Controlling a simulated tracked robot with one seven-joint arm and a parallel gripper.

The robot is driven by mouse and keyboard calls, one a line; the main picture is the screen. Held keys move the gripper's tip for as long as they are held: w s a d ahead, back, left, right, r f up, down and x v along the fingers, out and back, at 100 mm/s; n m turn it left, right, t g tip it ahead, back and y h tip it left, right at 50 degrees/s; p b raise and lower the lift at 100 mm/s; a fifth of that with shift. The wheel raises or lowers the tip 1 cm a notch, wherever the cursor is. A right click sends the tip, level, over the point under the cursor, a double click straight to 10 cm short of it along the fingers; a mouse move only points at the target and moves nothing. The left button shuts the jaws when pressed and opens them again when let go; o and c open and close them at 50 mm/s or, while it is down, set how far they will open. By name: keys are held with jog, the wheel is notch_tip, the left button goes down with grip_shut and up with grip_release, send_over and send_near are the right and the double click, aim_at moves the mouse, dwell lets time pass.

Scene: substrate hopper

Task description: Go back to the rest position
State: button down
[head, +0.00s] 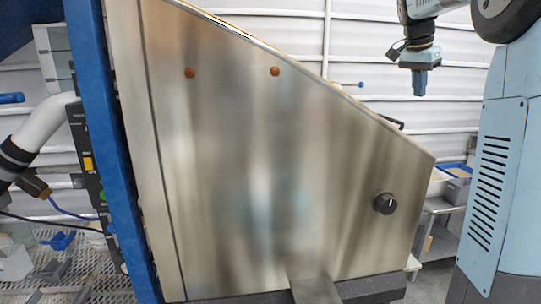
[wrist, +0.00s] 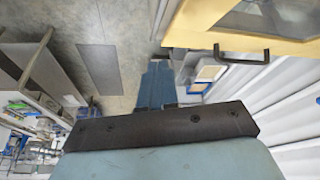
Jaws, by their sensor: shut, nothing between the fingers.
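My gripper (head: 420,82) hangs fingers-down at the upper right of the head view, above and to the right of the hopper's sloping top edge. Its fingers are together with nothing between them. In the wrist view the blue fingers (wrist: 158,82) point up the picture, closed. The steel hopper (head: 270,160) fills the middle of the head view, with a black knob (head: 385,203) at its lower right. My gripper is apart from it.
A blue post (head: 105,140) stands left of the hopper, with a grey pipe (head: 40,130) beyond it. A shelf unit with trays (head: 452,188) stands behind at the right.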

jog(key=s+a+f+n+t+y, duration=0.1)
jog(key=s+a+f+n, duration=0.3)
jog(key=s, duration=0.6)
jog(key=s+a+f+n+t+y, duration=0.1)
jog(key=s+a+f+n, duration=0.3)
jog(key=s+a+f, duration=0.3)
jog(key=s+a+f+n+t+y, duration=0.1)
jog(key=s+a+f+n, duration=0.3)
jog(key=s, duration=1)
notch_tip(320, 180, down, 3)
jog(key=a, duration=0.2)
jog(key=shift+s+a+f+n, duration=0.15)
jog(key=shift+s+a+n, duration=0.15)
jog(key=shift+s+a, duration=0.05)
jog(key=shift+d, duration=0.1)
